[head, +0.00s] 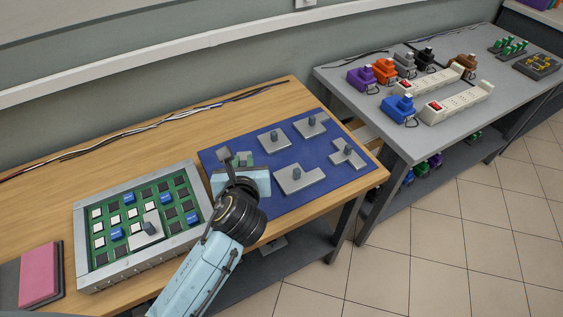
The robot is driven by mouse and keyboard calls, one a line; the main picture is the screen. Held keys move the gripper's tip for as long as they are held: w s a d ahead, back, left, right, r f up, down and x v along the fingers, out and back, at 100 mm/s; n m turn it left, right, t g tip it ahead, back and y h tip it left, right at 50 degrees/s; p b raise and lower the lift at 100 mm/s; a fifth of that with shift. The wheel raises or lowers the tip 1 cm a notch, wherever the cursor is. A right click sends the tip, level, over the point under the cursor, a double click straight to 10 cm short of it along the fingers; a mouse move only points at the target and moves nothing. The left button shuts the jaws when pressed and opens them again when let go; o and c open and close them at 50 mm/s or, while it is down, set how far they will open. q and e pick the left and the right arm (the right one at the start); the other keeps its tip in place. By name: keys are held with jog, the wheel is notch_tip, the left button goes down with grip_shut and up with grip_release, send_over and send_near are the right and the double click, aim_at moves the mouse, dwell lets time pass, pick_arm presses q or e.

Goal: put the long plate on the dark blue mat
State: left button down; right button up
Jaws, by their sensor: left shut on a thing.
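The dark blue mat (320,190) lies on the wooden table and bears several grey plates with dark knobs. My left gripper (238,172) is over the mat's left part, shut on a grey plate (224,156) that is mostly hidden behind it. I cannot tell its full shape, whether it is the long plate, or whether it touches the mat. Other plates on the mat are an angular wide one (299,182), a T-like one (350,158) and two squarish ones (272,144) (312,130). My right gripper is not in view.
A grey-framed green board (118,207) with blue and white chips stands left of the mat, with another grey plate (150,229) on it. A pink pad (40,275) lies far left. Cables (130,130) run along the table's back. A second table (370,115) holds power strips and coloured blocks.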

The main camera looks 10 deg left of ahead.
pick_arm(q)
notch_tip(320, 180, down, 6)
jog(key=shift+b, duration=1.1)
notch_tip(320, 180, down, 4)
jog(key=shift+f+b, duration=0.1)
jog(key=shift+b, duration=0.75)
jog(key=c, duration=1.4)
grip_release()
jog(key=shift+f, duration=0.1)
jog(key=shift+o, duration=0.2)
